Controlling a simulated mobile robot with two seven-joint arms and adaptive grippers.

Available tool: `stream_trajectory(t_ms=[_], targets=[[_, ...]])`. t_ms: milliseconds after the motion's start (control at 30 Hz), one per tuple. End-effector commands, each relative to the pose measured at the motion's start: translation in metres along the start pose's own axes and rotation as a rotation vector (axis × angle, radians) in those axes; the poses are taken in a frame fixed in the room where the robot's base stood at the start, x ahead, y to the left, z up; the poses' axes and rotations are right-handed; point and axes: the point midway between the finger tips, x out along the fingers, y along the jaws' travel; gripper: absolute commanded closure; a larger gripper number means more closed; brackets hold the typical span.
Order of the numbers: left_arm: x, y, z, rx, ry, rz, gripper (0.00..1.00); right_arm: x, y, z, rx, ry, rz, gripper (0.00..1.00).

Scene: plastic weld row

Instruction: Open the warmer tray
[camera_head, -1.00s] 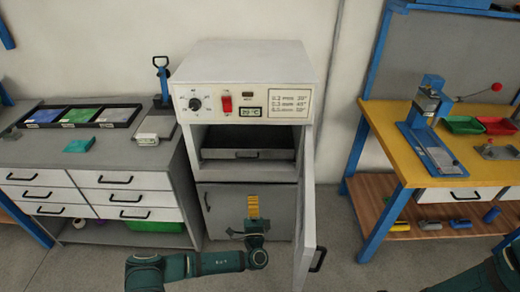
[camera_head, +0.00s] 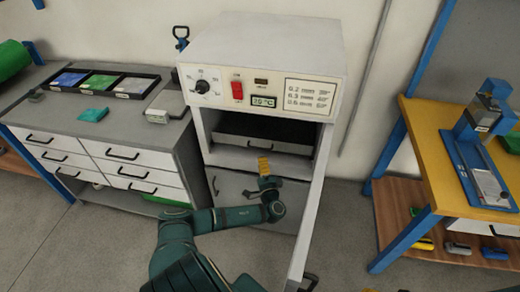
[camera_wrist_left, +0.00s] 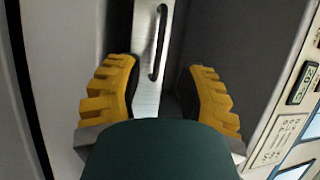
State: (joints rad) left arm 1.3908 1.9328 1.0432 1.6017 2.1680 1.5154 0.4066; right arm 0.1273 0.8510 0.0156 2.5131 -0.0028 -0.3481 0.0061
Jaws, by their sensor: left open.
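The warmer (camera_head: 265,55) is a white cabinet with a control panel; its door (camera_head: 320,190) stands open to the right. Its metal tray (camera_head: 268,142) lies inside the dark upper chamber. In the left wrist view, the tray front (camera_wrist_left: 145,75) is a pale strip with a dark bar handle (camera_wrist_left: 158,42). My left gripper (camera_head: 264,166) is in front of the warmer, just below the chamber opening. In the left wrist view, its yellow fingers (camera_wrist_left: 160,90) are apart with nothing between them, and the handle lies beyond them. My right gripper is out of view.
The open door borders my left arm on the right. A grey bench (camera_head: 130,128) with drawers and colored bins stands left. A yellow-topped workbench (camera_head: 430,150) with a blue press stands right. The floor in front of the warmer is partly clear.

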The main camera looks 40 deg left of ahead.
Motion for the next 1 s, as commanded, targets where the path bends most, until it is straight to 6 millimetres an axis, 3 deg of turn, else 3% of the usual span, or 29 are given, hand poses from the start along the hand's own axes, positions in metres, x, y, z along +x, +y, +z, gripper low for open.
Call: stream_trajectory(t_ms=[200,400,867,967,1000], targets=[[0.043,0.001,0.0,0.001,0.001,-0.002,0.61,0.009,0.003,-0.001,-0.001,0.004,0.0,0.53],[0.069,0.001,0.0,0.0,0.001,-0.001,0.61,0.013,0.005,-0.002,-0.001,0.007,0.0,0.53],[0.079,0.0,-0.001,0.0,0.002,0.0,0.58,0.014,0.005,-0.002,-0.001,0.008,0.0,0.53],[0.079,0.0,-0.001,0.0,0.002,0.0,0.93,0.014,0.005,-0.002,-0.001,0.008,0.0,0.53],[0.079,0.0,-0.001,0.0,0.002,0.0,1.0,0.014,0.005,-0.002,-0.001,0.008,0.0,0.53]])
